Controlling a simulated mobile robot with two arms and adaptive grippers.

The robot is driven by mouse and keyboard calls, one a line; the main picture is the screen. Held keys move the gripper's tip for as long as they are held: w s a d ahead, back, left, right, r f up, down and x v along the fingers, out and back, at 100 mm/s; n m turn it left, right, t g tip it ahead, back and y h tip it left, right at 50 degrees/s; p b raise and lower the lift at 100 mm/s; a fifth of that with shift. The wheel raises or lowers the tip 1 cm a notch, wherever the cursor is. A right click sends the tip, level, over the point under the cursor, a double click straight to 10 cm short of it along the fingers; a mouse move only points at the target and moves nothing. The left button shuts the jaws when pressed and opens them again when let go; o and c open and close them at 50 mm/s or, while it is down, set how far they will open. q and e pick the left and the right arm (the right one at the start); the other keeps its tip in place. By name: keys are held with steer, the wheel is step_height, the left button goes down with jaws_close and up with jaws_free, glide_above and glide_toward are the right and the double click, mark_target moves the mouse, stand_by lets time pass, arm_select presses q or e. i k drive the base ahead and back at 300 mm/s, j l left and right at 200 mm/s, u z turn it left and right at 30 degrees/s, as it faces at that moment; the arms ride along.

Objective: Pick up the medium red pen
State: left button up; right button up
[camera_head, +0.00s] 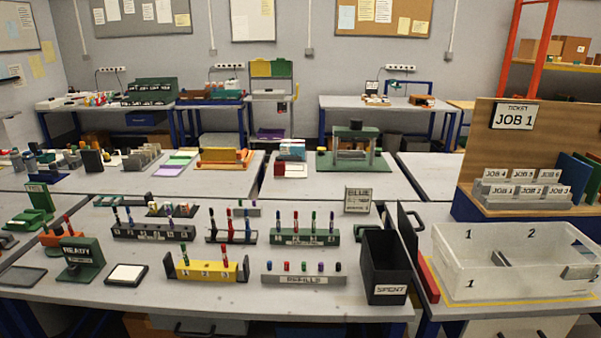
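Several pens stand upright in racks on the front table. A red pen (229,225) stands in the small middle rack (220,239), beside darker and blue ones. Another red-topped pen (296,220) stands in the green-grey rack (304,238) to its right. The yellow rack (207,272) in front holds a few pens, one with a red top (224,254). The dark rack (152,233) at left holds several more. The rack labels are too small to read, so I cannot tell which red pen is the medium one. Neither gripper shows in the view.
A black SPENT bin (385,270) stands right of the refills strip (303,280). A clear numbered tray (468,282) and the JOB 1 board (514,116) are farther right. The READY stand (80,260) and a white-topped pad (127,274) are at left.

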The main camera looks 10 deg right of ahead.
mark_target(225, 261)
steer(key=i+l+z, duration=0.15)
steer(key=i+l, duration=0.2)
steer(key=l, duration=0.25)
steer(key=i+l+z, duration=0.15)
steer(key=i+l, duration=0.25)
steer(key=l, duration=0.15)
steer(key=i+l+z, duration=0.15)
steer(key=i+l, duration=0.25)
steer(key=i+j+u, duration=0.1)
steer(key=j+u, duration=0.15)
steer(key=j, duration=0.15)
steer(key=i+j+u, duration=0.25)
steer(key=j+u, duration=0.25)
steer(key=j, duration=0.25)
steer(key=i+j+u, duration=0.25)
